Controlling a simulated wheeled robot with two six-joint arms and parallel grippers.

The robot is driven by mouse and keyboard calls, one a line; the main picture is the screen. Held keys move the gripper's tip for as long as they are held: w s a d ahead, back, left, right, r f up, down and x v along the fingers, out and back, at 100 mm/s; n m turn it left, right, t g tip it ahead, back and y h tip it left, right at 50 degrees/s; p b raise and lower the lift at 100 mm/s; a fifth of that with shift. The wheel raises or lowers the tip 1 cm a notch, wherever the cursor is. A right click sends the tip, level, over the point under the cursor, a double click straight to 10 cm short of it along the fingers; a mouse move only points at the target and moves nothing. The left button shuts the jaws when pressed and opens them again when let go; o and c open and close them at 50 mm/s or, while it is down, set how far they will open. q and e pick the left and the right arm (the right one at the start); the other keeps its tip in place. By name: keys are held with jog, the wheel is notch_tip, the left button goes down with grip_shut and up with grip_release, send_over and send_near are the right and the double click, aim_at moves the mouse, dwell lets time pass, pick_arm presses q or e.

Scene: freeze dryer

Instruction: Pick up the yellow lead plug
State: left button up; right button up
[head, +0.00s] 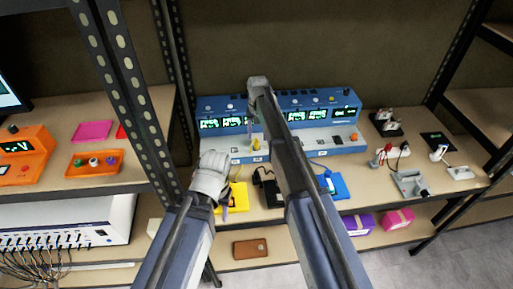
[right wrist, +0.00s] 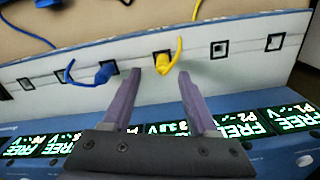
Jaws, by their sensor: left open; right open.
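The yellow lead plug (right wrist: 163,63) sits at a square socket on the pale face of the blue bench unit (right wrist: 222,30), with its yellow lead curving away. It shows small in the head view (head: 256,143). My right gripper (right wrist: 159,74) is open, its two purple fingers on either side of the plug's near end; I cannot tell whether they touch it. In the head view my right gripper (head: 250,126) is over the unit, partly hidden by its arm. My left gripper (head: 225,207) is open and empty, lower left, in front of the yellow meter (head: 241,193).
A blue plug (right wrist: 107,72) sits in a neighbouring socket to the left. A blue meter (head: 336,186) lies on the bench. An orange tray (head: 95,163) is at left. Grey and red connectors (head: 410,182) lie at right. A dark shelf post (head: 125,80) stands at left.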

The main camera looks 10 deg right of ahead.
aim_at(257, 141)
jog(key=f+b, duration=0.3)
jog(key=f, duration=0.1)
jog(key=shift+s+a+f+b, duration=0.1)
jog(key=shift+a+f+b, duration=0.1)
jog(key=shift+b, duration=0.15)
jog(key=shift+r, duration=0.1)
grip_shut()
